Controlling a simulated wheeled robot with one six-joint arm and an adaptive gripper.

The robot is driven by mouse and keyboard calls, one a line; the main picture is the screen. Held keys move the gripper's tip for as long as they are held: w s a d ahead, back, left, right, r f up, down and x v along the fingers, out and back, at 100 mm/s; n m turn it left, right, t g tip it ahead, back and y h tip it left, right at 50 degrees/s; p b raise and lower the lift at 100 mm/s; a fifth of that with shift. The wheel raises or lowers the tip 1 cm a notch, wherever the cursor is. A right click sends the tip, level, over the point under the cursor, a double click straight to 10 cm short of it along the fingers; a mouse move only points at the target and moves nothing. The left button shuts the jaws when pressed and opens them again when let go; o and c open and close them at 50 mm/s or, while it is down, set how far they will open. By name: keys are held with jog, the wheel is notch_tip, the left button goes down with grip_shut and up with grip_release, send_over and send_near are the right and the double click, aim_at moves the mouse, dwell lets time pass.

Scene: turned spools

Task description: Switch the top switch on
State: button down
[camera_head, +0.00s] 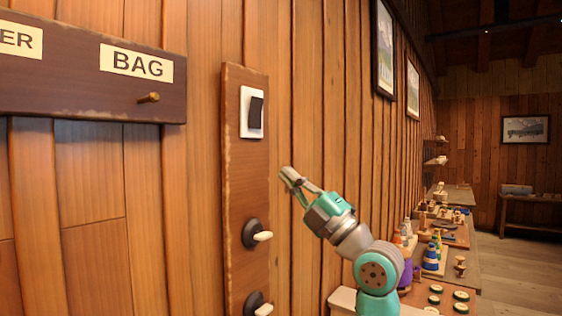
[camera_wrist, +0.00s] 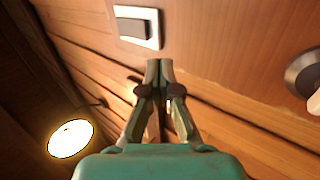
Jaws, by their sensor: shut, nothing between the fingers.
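The top switch (camera_head: 252,112) is a dark rocker in a white plate, near the top of a tall brown wooden board (camera_head: 232,185) on the wall. It also shows at the top of the wrist view (camera_wrist: 134,27). My gripper (camera_head: 286,174) is shut and empty, to the right of the board and below the switch in the head view. In the wrist view my gripper's fingertips (camera_wrist: 159,64) are together, just below the switch plate in the picture. I see no contact with the switch. Nothing hides the switch.
Two round dark knobs with pale levers, an upper one (camera_head: 257,235) and a lower one (camera_head: 259,304), sit lower on the board. A sign board with a BAG label (camera_head: 136,63) and a peg is at left. A cluttered workbench (camera_head: 460,205) stands at right.

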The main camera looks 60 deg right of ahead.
jog(key=shift+f+v, duration=0.25)
jog(key=shift+v, duration=1.05)
jog(key=shift+w, duration=0.15)
